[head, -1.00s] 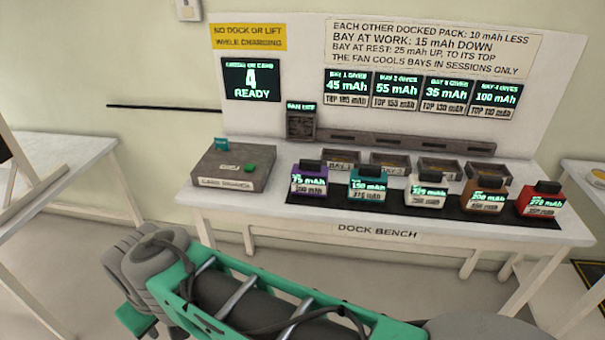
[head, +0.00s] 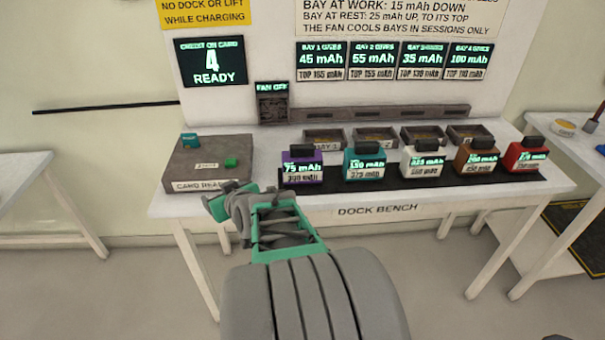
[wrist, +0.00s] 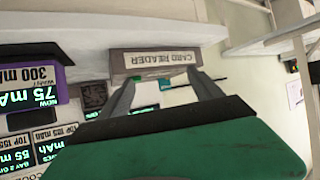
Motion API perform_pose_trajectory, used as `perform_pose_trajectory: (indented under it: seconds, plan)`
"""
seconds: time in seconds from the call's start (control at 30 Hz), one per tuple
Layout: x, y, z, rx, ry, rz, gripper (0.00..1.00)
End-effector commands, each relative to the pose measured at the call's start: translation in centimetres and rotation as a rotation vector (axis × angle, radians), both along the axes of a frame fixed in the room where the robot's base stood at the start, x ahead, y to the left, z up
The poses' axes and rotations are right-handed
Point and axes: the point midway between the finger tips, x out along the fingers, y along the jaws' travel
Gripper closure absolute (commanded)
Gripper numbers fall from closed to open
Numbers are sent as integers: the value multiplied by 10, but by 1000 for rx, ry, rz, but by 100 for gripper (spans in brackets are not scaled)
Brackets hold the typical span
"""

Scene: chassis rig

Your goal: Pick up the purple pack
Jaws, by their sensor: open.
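The purple pack (head: 302,168) stands upright on the black mat (head: 425,177) at the front of the dock bench, leftmost in the row of packs. Its label reads 75 mAh above 300 mAh. In the wrist view the purple pack (wrist: 62,62) shows at the upper left, partly cut off by the frame edge. My gripper (head: 212,199) is in front of the bench's left part, below the card reader and left of the purple pack. In the wrist view its two fingers (wrist: 163,90) are apart with nothing between them, pointing toward the card reader.
The card reader (head: 205,168) stands left of the purple pack. A teal pack (head: 365,165) is close on its right, then white, brown and red packs. Empty-looking bay trays (head: 323,139) sit behind. The bench edge (head: 380,211) is beside my arm. A sign forbids docking or lifting while charging.

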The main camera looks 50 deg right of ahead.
Motion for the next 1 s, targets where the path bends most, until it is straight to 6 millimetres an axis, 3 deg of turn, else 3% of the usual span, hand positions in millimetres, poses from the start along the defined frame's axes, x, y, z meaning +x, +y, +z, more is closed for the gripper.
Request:
perform_pose_trajectory:
  seconds: [0.03, 0.1, 0.23, 0.3, 0.37, 1.0]
  plan:
    - [-16, -51, -10, -38, -100, -115, 20]
    - [-44, -107, -3, -115, -235, -252, 15]
    - [-98, -167, 8, -227, -389, -443, 9]
    - [-113, -180, 12, -258, -422, -492, 9]
    - [-116, -187, 15, -270, -436, -508, 9]
    - [-45, -261, 17, -270, -436, -505, 9]
